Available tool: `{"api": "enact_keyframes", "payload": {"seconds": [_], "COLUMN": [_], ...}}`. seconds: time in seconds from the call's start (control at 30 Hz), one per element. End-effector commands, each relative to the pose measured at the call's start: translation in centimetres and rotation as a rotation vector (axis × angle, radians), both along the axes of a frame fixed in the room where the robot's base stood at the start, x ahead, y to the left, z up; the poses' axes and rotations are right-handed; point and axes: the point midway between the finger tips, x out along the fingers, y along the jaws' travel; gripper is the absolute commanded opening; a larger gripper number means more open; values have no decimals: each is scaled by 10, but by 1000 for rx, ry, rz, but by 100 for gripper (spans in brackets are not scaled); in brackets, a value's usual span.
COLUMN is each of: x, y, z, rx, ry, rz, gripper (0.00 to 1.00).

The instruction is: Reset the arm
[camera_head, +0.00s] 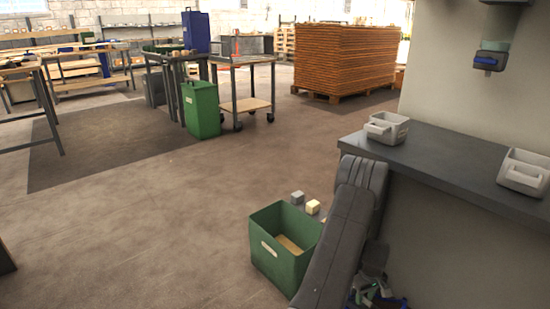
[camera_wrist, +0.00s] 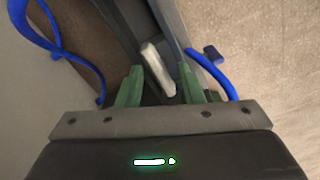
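My arm hangs folded down in the lower right of the head view, in front of the grey workbench (camera_head: 450,163). My gripper shows in the wrist view (camera_wrist: 160,82), with its two green fingers apart. A pale, narrow piece shows between the fingers; I cannot tell what it is, and nothing is clearly gripped. In the head view, the gripper end is dark and partly cut off near the bottom edge.
A green bin (camera_head: 268,262) stands on the floor left of my arm, with a grey block (camera_head: 297,197) and a cream block (camera_head: 313,207) behind it. Grey trays (camera_head: 386,128) sit on the workbench. A wheeled cart (camera_head: 245,104) stands farther back. Open floor lies left.

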Motion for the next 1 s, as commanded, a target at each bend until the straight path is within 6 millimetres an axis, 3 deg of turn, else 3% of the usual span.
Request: {"api": "enact_keyframes", "payload": {"seconds": [0.53, 1.0], "x": [0, 0], "y": [0, 0], "z": [0, 0], "rx": [0, 0], "ry": [0, 0], "rz": [-410, -493], "gripper": [34, 34]}}
